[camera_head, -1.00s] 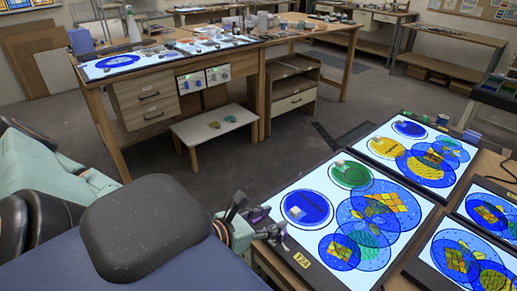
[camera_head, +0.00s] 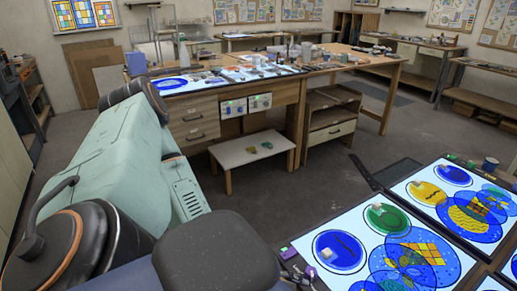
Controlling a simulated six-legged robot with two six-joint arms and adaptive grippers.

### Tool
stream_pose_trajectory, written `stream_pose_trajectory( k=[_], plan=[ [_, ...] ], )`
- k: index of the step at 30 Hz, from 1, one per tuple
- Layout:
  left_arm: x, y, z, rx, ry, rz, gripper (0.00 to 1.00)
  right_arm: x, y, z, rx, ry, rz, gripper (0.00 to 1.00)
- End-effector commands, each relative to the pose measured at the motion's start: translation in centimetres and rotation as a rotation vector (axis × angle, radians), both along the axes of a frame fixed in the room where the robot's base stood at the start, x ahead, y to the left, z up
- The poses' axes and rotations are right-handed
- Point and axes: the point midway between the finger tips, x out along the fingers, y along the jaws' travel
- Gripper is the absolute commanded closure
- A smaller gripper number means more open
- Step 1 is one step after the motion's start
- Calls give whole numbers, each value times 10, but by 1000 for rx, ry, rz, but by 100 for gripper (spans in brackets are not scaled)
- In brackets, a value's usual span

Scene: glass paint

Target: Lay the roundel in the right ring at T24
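The nearest lit panel (camera_head: 312,239) has a blue disc (camera_head: 345,246) with a dark rim and a small pale block on it. A green disc (camera_head: 390,220) with a similar block lies to its right. Overlapping blue circles with a yellow grid (camera_head: 423,253) lie in front. I cannot tell which disc is the roundel, and no T24 label is readable now. My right gripper is not seen.
A second lit panel (camera_head: 404,190) adjoins at the back right, with a yellow disc (camera_head: 426,194) and a blue disc (camera_head: 456,176). A wooden workbench (camera_head: 240,95) with more lit panels stands behind. A low white table (camera_head: 252,147) is before it. Open floor lies between.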

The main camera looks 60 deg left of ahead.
Motion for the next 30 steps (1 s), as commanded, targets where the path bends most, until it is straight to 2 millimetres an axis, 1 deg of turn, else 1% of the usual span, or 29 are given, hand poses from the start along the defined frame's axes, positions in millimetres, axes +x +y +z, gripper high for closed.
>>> stream_pose_trajectory(
  k=[1, 6, 11, 15, 17, 24, 27, 30],
  plan=[
    [-5, -6, -5, 64, 20, -91, 57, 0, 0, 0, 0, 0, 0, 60],
    [-21, -20, -21, 253, 66, -354, 57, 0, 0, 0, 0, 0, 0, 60],
    [-40, -30, -35, 416, 99, -615, 57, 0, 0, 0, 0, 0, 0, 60],
    [-58, -36, -46, 555, 123, -867, 57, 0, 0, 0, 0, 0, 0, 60],
    [-67, -39, -51, 618, 131, -989, 57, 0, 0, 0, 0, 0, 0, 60],
    [-105, -43, -66, 842, 142, -1509, 57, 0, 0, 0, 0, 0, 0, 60],
    [-117, -42, -70, 909, 137, -1696, 57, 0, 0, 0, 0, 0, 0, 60],
    [-125, -41, -72, 955, 131, -1834, 57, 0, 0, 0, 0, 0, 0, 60]
  ],
)
